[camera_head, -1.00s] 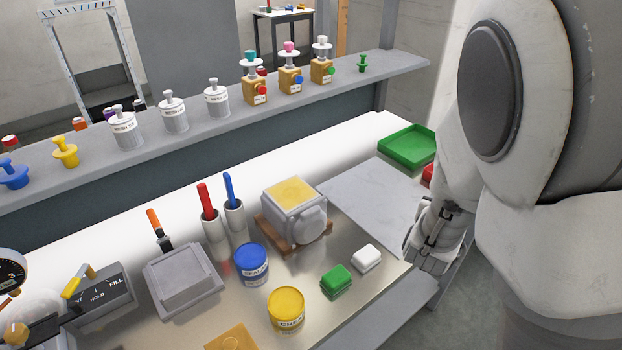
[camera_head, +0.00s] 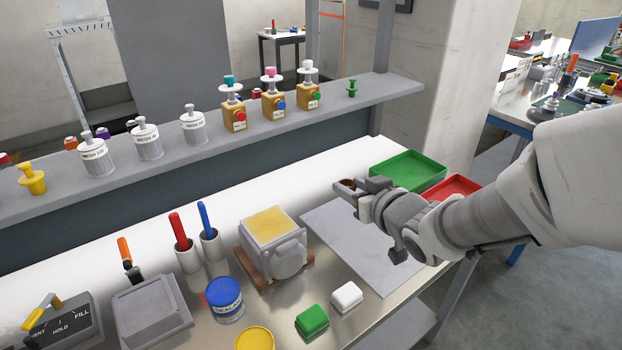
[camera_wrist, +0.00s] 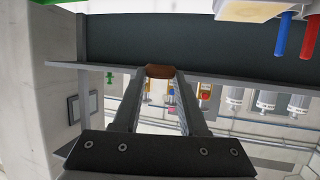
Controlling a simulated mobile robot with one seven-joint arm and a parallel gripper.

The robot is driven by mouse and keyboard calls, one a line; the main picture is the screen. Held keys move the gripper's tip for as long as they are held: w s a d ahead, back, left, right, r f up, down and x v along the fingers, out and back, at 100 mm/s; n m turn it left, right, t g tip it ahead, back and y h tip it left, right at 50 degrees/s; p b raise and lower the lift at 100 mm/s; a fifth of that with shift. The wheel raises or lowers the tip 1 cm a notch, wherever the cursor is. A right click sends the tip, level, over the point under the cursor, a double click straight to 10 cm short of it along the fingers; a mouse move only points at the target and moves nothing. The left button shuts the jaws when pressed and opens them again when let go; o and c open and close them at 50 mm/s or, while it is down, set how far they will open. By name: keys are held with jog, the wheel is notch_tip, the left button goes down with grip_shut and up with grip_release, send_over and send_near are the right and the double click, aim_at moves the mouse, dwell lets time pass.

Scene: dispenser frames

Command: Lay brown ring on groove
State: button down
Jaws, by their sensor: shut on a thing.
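My gripper (camera_head: 352,186) is shut on a small brown ring (camera_head: 345,184) and holds it in the air above the grey sheet, in front of the shelf. In the wrist view the brown ring (camera_wrist: 160,71) sits between the fingertips. Only its edge shows there, and fingers cover its sides. A grey cast housing (camera_head: 284,258) with a flat yellow top stands on a wooden base to the left of the gripper, apart from it. I cannot make out a groove on it or elsewhere in these views.
A light grey sheet (camera_head: 345,247) lies clear beside the housing. A green tray (camera_head: 408,172) and a red tray (camera_head: 456,187) are behind my arm. A white block (camera_head: 346,296), a green block (camera_head: 312,320) and a blue can (camera_head: 224,299) stand at the front.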

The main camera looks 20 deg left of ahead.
jog(key=s+a+n+g+y, duration=0.2)
jog(key=s+a+n, duration=0.1)
jog(key=s+a, duration=0.1)
jog(key=b, duration=0.4)
send_over(274, 230)
notch_tip(274, 230, down, 6)
jog(key=shift+f, duration=2)
jog(key=shift+f+b, duration=0.1)
jog(key=shift+b, duration=0.3)
jog(key=shift+f, duration=0.15)
jog(key=shift+c, duration=2.2)
grip_release()
